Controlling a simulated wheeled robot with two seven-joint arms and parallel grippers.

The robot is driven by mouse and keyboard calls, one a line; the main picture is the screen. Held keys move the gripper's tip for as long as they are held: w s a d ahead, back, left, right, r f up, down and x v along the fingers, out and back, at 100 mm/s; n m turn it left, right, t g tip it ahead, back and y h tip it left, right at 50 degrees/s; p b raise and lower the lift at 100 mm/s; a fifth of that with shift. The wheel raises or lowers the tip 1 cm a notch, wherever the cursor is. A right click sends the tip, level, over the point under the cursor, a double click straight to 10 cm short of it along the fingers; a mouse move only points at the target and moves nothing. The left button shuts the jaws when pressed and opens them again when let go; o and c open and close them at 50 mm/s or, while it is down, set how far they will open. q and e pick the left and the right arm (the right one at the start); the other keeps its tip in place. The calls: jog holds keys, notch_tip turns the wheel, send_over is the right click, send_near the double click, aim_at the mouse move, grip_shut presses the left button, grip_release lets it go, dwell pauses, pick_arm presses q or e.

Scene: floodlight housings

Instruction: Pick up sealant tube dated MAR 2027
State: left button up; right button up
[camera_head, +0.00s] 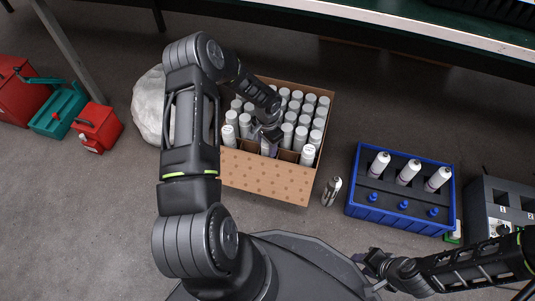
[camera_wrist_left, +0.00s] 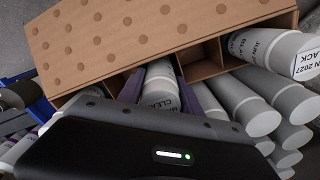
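Grey-white sealant tubes (camera_head: 296,95) stand in rows in a cardboard box (camera_head: 265,178). My left gripper (camera_head: 268,143) reaches down into the box near its front wall. In the left wrist view its two purple fingers (camera_wrist_left: 165,92) lie on either side of one tube (camera_wrist_left: 160,75) with a partly visible label. Whether they press on it I cannot tell. Another tube (camera_wrist_left: 307,66) at the right edge shows a cap label ending "N 2027". I cannot read MAR 2027 on any tube. My right gripper (camera_head: 369,268) is low at the right, over the floor, with apparently nothing in it.
A blue crate (camera_head: 352,211) at the right holds several white tubes and blue pieces. A lone grey can (camera_head: 331,191) stands between box and crate. A white sack (camera_head: 148,105) and red and teal containers (camera_head: 97,128) are at the left. A bench edge (camera_head: 430,37) runs behind.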

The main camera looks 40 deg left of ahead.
pick_arm(q)
grip_shut()
dwell(0.4)
jog(key=shift+r, duration=0.1)
notch_tip(320, 180, up, 18)
jog(key=p, duration=0.6)
jog(key=shift+p, duration=0.3)
dwell(0.5)
